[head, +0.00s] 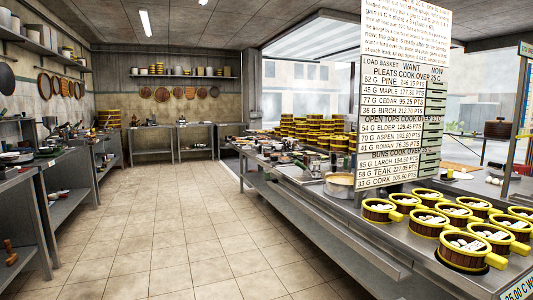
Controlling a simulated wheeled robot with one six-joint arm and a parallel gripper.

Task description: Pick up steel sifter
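I cannot pick out the steel sifter with certainty in the head view. A wide round pan or sieve-like vessel with a pale rim (340,185) stands on the long steel counter (300,208) right of centre, but its material is unclear. Many small items crowd the counters and are too small to tell apart. My gripper is not in view.
Several yellow-rimmed steamer baskets (462,250) fill the counter's near right end. Stacked steamers (305,130) stand further back. A price board (404,125) hides part of the counter. Cluttered steel benches (62,165) line the left wall. The tiled floor (165,230) between is clear.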

